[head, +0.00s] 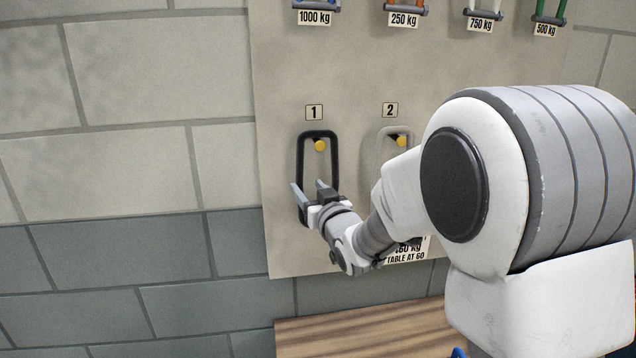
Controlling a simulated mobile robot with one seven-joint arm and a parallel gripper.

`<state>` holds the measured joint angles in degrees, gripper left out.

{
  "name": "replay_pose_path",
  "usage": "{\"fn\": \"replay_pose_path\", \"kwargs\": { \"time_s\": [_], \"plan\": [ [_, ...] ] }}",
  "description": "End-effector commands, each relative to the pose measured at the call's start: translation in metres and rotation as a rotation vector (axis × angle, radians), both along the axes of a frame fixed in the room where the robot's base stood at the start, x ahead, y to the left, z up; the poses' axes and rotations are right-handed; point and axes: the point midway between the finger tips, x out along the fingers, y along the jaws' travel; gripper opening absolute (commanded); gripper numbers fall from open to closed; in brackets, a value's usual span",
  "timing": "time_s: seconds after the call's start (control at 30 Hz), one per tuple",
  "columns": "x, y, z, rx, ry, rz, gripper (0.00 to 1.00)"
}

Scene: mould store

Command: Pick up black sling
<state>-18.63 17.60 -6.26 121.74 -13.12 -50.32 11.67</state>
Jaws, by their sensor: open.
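The black sling (334,158) hangs as a long loop from a yellow peg (320,146) under the label 1 on the wall board. My gripper (308,185) is open in front of the lower half of the loop, with its two fingers pointing up and towards the board. The gripper hides part of the loop's lower end. I cannot tell whether the fingers touch the sling.
A pale sling (381,147) hangs on a second yellow peg under the label 2, partly behind my arm. Several coloured slings with weight labels hang along the top of the board (275,90). A wooden surface (350,335) lies below.

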Motion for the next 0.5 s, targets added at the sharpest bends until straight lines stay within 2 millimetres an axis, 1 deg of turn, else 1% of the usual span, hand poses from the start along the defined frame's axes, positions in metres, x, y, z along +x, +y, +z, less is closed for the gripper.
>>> {"fn": "replay_pose_path", "kwargs": {
  "time_s": [0.13, 0.4, 0.5],
  "plan": [
    [0.011, 0.006, 0.001, -0.001, 0.001, 0.001, 0.57],
    [0.042, 0.020, 0.001, 0.000, -0.001, 0.000, 0.57],
    [0.046, 0.021, 0.000, 0.000, 0.000, 0.000, 0.57]
  ]
}}
